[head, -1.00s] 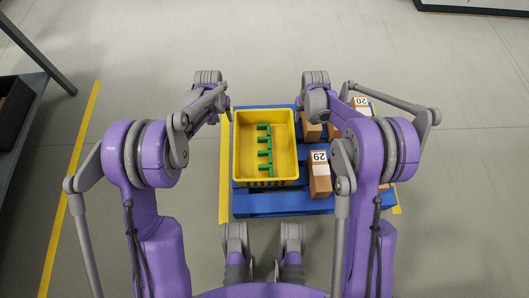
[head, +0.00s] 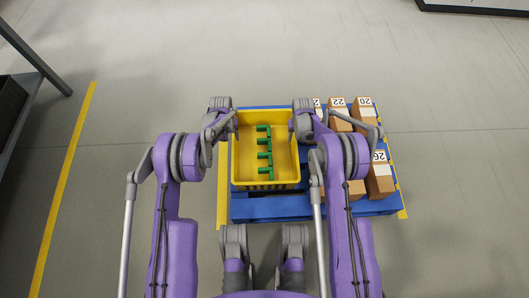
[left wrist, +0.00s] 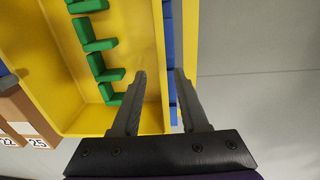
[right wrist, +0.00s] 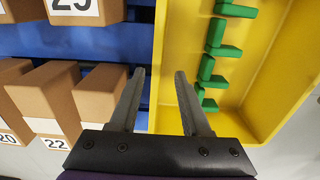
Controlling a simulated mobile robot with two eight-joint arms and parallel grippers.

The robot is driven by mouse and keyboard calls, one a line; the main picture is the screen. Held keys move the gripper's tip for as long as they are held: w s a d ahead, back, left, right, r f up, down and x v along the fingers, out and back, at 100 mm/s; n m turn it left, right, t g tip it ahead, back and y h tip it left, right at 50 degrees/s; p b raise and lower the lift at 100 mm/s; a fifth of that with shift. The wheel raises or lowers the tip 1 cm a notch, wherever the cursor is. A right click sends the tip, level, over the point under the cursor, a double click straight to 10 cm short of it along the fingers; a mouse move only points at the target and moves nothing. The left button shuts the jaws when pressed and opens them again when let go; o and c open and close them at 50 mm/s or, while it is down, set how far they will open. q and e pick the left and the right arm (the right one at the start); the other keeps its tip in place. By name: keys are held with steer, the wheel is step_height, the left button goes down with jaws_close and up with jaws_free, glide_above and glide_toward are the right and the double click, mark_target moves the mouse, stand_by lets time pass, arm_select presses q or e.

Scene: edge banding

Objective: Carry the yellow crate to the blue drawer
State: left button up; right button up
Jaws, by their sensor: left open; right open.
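The yellow crate (head: 284,158) sits on the left part of a blue pallet (head: 272,208), with several green pieces (head: 265,152) in a row inside. In the head view my left gripper (head: 224,130) is at its left side and my right gripper (head: 302,128) at its right side; the fingertips are hard to make out there. In the left wrist view my open left gripper (left wrist: 158,88) has its fingers on either side of the crate's side wall. In the right wrist view my open right gripper (right wrist: 160,88) likewise straddles the opposite wall. No blue drawer can be made out.
Several brown boxes with number labels (head: 378,170) stand on the pallet right of the crate, close to my right arm. A dark shelf (head: 30,75) stands at far left beside a yellow floor line (head: 62,185). Open grey floor lies around the pallet.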

mark_target(294, 147)
arm_select(q)
steer(key=f, duration=0.9)
steer(key=shift+d+f, duration=0.25)
steer(key=shift+f, duration=0.1)
arm_select(e)
step_height(294, 147, down, 10)
steer(key=shift+r, duration=0.2)
arm_select(q)
steer(key=shift+c, duration=0.3)
arm_select(e)
steer(key=shift+c, duration=0.3)
arm_select(q)
jaws_close()
arm_select(e)
jaws_close()
arm_select(q)
steer(key=shift+r, duration=0.1)
